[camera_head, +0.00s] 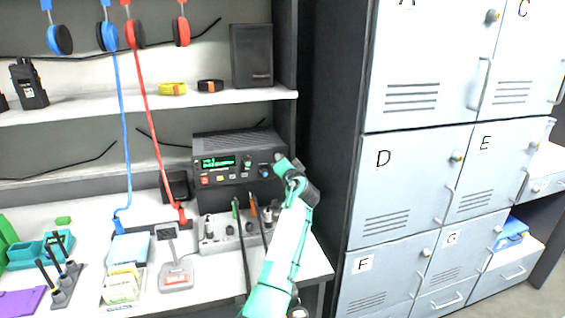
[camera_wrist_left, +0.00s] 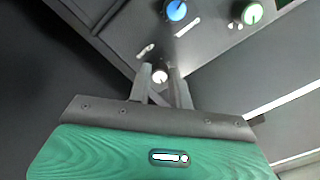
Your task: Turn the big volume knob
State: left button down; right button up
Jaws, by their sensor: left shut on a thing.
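A dark radio unit (camera_head: 236,158) with a lit green display stands on the desk against the back wall. Its front carries a green-marked knob (camera_head: 248,162) and a blue knob (camera_head: 265,171). In the left wrist view the blue knob (camera_wrist_left: 176,10) and the green knob (camera_wrist_left: 252,13) are at the top. My left gripper (camera_head: 279,162) is at the right end of the radio's front. Its fingers (camera_wrist_left: 160,71) are closed around a small pale round knob (camera_wrist_left: 160,77) on the panel. The gripper hides that knob in the head view. My right gripper is not in view.
A grey box with knobs and cables (camera_head: 225,232) stands in front of the radio. A card reader (camera_head: 175,262) is left of it. Pale lockers (camera_head: 405,180) stand to the right. A shelf (camera_head: 200,97) with wristbands runs above the radio.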

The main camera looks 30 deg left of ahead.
pick_arm(q)
jog(key=c, duration=1.3)
grip_release()
jog(key=b+v, duration=0.1)
jog(key=v, duration=1.2)
jog(key=shift+s+d, duration=0.25)
jog(key=shift+s, duration=0.05)
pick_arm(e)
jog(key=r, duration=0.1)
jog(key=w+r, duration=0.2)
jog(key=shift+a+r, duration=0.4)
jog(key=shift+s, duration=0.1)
pick_arm(q)
jog(key=shift+f, duration=0.1)
